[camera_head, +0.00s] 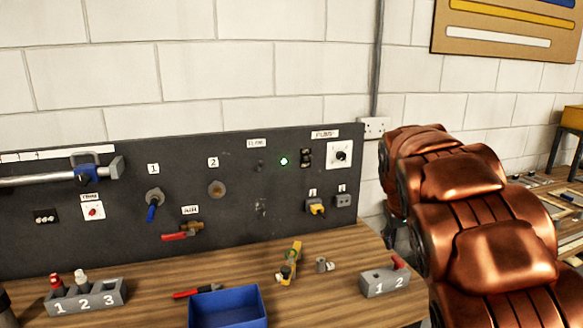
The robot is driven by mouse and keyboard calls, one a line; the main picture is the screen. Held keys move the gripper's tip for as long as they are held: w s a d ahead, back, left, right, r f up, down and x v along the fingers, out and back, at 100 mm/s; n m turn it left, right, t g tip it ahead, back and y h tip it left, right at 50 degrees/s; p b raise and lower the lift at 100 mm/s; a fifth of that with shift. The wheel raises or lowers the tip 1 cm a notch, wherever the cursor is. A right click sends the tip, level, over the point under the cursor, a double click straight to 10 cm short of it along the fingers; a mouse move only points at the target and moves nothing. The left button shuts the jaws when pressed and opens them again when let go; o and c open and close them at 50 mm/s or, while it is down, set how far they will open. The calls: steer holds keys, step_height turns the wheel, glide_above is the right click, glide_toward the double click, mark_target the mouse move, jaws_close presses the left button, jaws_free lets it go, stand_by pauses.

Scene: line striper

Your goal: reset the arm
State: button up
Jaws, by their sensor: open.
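My copper-coloured arm fills the right side of the view, in front of the bench's right end and the wall. I see only its bulky links. My gripper does not show; the arm's end is hidden or out of frame. A dark grey panel (110,235) stands upright at the back of the wooden bench (345,268). It carries a green lit lamp (284,161), a white rotary switch (340,156), a blue-handled valve (153,203) and a red-handled valve (182,232).
On the bench stand a grey block marked 1 2 3 (85,300), an open blue bin (228,308), a red-handled tool (196,291), a yellow fitting (290,262), a small metal part (323,265) and a grey block marked 1 2 (384,283). Bare wood lies between them.

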steer(key=s+a+f+g+y, duration=0.1)
steer(key=s+a+f+g, duration=0.1)
steer(key=s, duration=1.2)
steer(key=s+a+f+g+y, duration=0.1)
steer(key=s+a+f, duration=0.2)
steer(key=s, duration=1.1)
steer(key=s+a+f+g, duration=0.2)
steer(key=s+f, duration=0.3)
steer(key=s, duration=0.9)
steer(key=shift+s+a+g+y, duration=0.3)
steer(key=shift+a+y, duration=0.1)
steer(key=shift+a, duration=0.3)
